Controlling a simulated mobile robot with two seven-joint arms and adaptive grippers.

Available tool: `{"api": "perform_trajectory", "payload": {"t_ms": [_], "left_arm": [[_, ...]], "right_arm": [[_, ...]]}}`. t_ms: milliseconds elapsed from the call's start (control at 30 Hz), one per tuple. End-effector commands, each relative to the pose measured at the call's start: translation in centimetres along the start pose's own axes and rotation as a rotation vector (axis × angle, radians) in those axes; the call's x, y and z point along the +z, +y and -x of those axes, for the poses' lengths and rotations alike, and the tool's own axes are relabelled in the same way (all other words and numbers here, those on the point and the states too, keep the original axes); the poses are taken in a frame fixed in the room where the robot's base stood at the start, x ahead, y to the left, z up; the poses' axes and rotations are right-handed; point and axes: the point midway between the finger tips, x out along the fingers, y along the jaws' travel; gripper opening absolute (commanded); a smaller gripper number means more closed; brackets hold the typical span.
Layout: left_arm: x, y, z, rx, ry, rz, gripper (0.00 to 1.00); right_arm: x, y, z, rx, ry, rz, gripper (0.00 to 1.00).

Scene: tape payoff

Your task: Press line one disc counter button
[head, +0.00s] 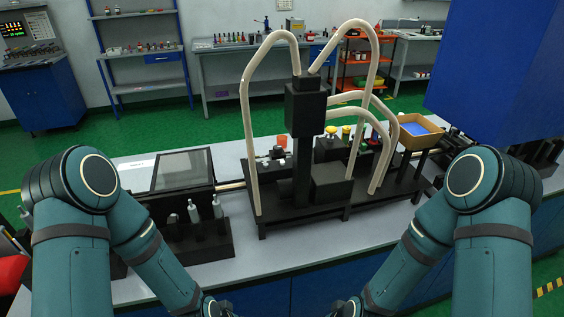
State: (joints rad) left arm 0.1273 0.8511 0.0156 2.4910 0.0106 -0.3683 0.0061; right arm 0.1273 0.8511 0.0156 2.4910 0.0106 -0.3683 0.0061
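A black machine (305,110) with curved cream tubes stands on the table in the middle of the head view. No label can be read, so I cannot tell which, if any, is the line one disc counter button. My two arms reach in from the left and right. Their wrists run off the bottom edge, and neither gripper shows.
A dark-framed panel (182,170) and a black rack (190,240) with grey bottle-like parts stand left of the machine. An open box (418,130) with blue inside is at right. A blue cabinet (500,70) hangs at upper right. The table front (300,255) is clear.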

Motion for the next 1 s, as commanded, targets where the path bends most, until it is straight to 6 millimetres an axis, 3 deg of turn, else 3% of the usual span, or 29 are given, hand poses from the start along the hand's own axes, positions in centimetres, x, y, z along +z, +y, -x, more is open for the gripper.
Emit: {"api": "perform_trajectory", "payload": {"t_ms": [367, 567, 1000], "left_arm": [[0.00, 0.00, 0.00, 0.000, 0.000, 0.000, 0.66], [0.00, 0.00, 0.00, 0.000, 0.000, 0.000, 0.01], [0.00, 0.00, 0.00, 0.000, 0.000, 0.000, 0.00]], "right_arm": [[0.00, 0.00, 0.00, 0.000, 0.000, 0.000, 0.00], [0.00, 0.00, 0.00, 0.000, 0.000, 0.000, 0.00], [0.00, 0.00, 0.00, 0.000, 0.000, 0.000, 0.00]]}}
